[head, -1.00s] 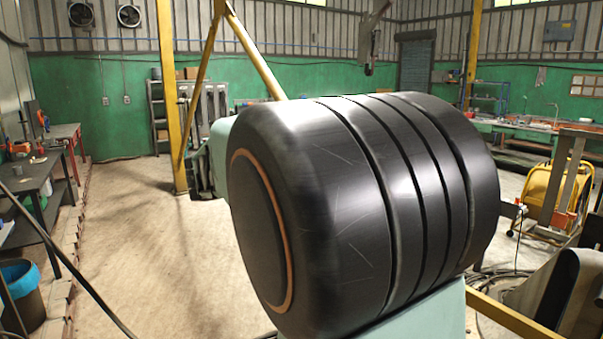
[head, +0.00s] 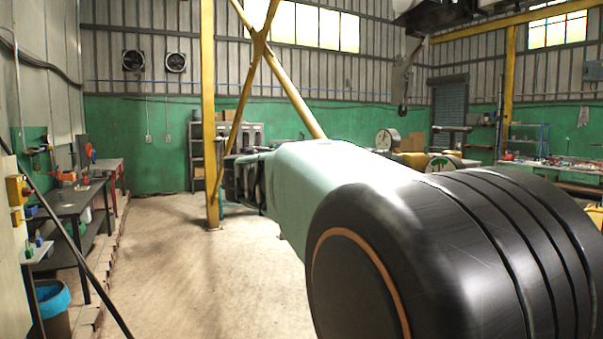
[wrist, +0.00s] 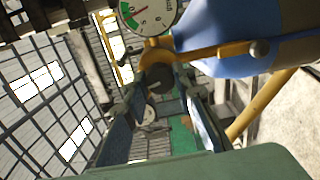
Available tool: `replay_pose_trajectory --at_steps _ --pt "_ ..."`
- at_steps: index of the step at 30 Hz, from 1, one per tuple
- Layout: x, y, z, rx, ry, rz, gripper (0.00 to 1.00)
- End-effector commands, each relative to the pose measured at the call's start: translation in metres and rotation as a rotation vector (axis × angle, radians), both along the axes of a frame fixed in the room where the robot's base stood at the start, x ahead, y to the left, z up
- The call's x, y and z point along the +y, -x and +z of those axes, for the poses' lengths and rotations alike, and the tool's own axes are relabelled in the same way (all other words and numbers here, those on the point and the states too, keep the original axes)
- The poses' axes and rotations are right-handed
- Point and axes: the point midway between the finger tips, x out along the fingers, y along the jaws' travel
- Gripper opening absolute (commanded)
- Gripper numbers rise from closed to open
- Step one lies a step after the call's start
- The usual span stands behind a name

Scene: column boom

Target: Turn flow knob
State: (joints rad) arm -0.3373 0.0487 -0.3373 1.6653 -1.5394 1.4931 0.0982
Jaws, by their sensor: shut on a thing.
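In the wrist view my gripper (wrist: 158,108) has its two dark blue-grey fingers on either side of a dark round knob (wrist: 158,79) on a yellow fitting. It appears shut on that knob; the exact contact is hard to see. A round gauge (wrist: 150,14) with a white, green-edged dial and a red needle sits just above the fitting. A yellow bar runs right from the fitting, in front of a blue rounded body (wrist: 215,30). In the head view two white-faced dials show, one at the back (head: 387,138) and one nearer (head: 441,164). My gripper is hidden there behind my arm.
A dark workbench (head: 65,205) and a blue-lined bin (head: 52,302) stand at the left. A yellow post (head: 209,120) with diagonal braces rises behind my arm. The floor (head: 190,270) between bench and arm is clear. A dark hook (head: 403,80) hangs at upper right.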

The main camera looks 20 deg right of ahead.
Motion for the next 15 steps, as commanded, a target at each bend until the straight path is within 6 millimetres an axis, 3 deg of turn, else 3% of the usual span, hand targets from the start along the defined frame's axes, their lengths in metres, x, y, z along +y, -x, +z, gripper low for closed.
replay_pose_trajectory --at_steps 7,8,12,15 --pt "0.0002 -0.0001 -0.0005 0.001 -0.001 0.000 0.00" --pt "0.0002 -0.0001 -0.0005 0.001 -0.001 0.000 0.25" --pt "0.0002 -0.0001 -0.0004 0.002 -0.001 0.000 0.41" --pt "0.0002 -0.0001 -0.0003 0.002 -0.001 0.000 0.42"
